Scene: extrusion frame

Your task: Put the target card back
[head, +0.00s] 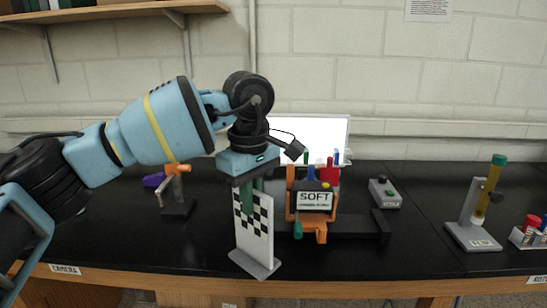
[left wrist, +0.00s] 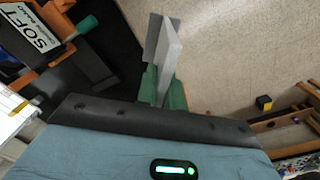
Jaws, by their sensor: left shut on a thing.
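The target card (head: 254,240) is a white upright plate with a black-and-white checker pattern and a flat grey foot at its bottom. My left gripper (head: 249,190) points down and is shut on the card's upper part. In the left wrist view the card (left wrist: 172,50) shows edge-on between the green fingers (left wrist: 163,88), with floor behind it. In the head view its foot overlaps the bench's front edge; I cannot tell whether it touches the bench. My right gripper is in neither view.
An orange frame with a SOFT label (head: 314,200) stands just right of the card. A small stand with an orange clamp (head: 177,190) is to the left. A grey box (head: 384,193) and a tube stand (head: 478,235) are to the right. The black bench (head: 110,245) is clear at front left.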

